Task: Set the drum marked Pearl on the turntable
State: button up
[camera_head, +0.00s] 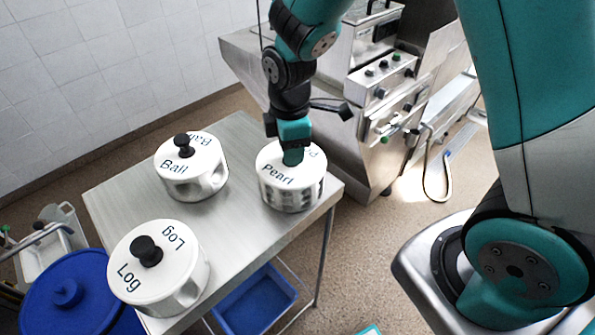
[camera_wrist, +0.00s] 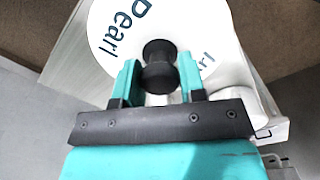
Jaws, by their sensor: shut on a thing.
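The white drum marked Pearl (camera_head: 290,190) stands upright at the right end of the steel table, with slots in its side wall. My gripper (camera_head: 292,155) is above its lid and shut on its knob. In the wrist view the drum's lid (camera_wrist: 110,45) fills the upper middle, and the black knob (camera_wrist: 159,65) sits between the two teal fingers of my gripper (camera_wrist: 158,80). In the head view my gripper hides the knob. I cannot make out a turntable in either view.
The steel table (camera_head: 240,135) also bears a drum marked Ball (camera_head: 205,185) and a drum marked Log (camera_head: 165,290). A blue lidded drum (camera_head: 60,305) stands at lower left. A blue bin (camera_head: 255,300) is under the table. Steel machinery (camera_head: 375,150) stands behind.

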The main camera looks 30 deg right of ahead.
jog(key=shift+r, duration=0.15)
jog(key=shift+r+p, duration=1.9)
jog(key=shift+r, duration=0.3)
dwell(0.3)
